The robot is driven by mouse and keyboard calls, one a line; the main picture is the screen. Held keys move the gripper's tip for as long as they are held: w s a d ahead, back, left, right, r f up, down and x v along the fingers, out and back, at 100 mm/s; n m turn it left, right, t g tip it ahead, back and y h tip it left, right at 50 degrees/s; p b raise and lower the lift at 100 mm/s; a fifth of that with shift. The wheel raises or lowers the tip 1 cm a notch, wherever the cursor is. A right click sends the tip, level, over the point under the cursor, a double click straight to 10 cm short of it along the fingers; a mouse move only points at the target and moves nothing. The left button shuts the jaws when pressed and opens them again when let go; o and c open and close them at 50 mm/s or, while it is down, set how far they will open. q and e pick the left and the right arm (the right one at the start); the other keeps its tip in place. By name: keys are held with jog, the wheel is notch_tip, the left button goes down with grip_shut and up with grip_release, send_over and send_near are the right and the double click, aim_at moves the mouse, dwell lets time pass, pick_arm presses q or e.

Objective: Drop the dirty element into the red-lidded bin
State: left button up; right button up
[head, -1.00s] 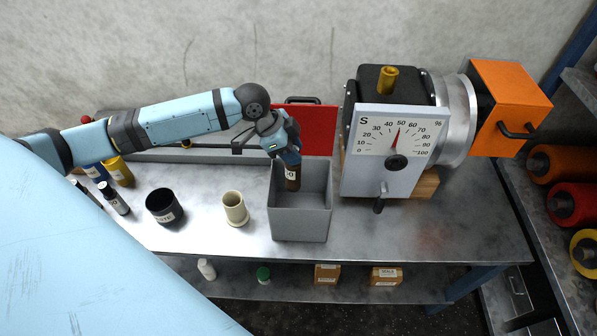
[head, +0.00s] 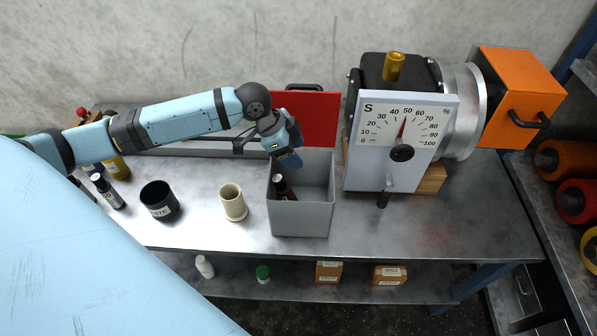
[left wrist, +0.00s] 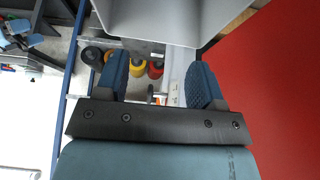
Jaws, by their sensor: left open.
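The dirty element, a dark brown cylinder with a pale label (head: 281,184), lies inside the grey bin (head: 300,220), tilted against its left side. The bin's red lid (head: 312,118) stands open behind it; the lid also shows at the right of the left wrist view (left wrist: 285,90). My left gripper (head: 290,162) is just above the bin's back left part, apart from the element. In the left wrist view its two blue fingers (left wrist: 158,85) are spread with nothing between them, and the grey bin wall is ahead. My right gripper is not seen.
A cream cup (head: 233,203) and a black labelled pot (head: 158,201) stand left of the bin. The machine with the dial (head: 403,130) stands close on its right. Several bottles (head: 108,190) are farther left. The bench front is clear.

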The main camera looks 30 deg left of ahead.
pick_arm(q)
jog(key=b+v, duration=0.1)
jog(key=v, duration=1.2)
jog(key=shift+a+r+b, duration=0.2)
jog(key=shift+r+b, duration=0.15)
